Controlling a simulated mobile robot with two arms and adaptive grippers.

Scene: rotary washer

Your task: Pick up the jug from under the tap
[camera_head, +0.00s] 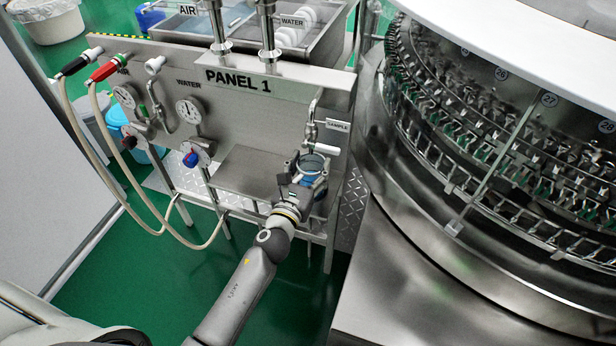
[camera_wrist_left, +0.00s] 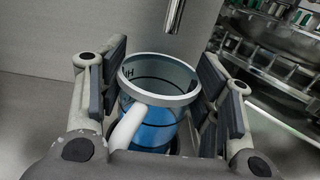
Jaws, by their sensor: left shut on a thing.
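The jug (camera_head: 313,164) has a pale rim and blue contents, and is at the right end of the panel's metal shelf by the SAMPLE sign. It is upright in the left wrist view (camera_wrist_left: 153,133), its white handle toward my wrist. My left gripper (camera_head: 298,176) is shut on the jug; in the wrist view its dark pads (camera_wrist_left: 163,88) flank the body. The sample tap (camera_head: 314,108) is above the jug; its spout (camera_wrist_left: 174,16) ends above and beyond the far rim. I cannot tell whether the jug's base touches the shelf. My right gripper is not in view.
PANEL 1 (camera_head: 262,87) carries gauges, valves and two hoses (camera_head: 122,200) looping down on the left. The large round washer (camera_head: 480,180) stands close on the right. The metal shelf (camera_head: 245,168) is clear left of the jug. Green floor is open in front.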

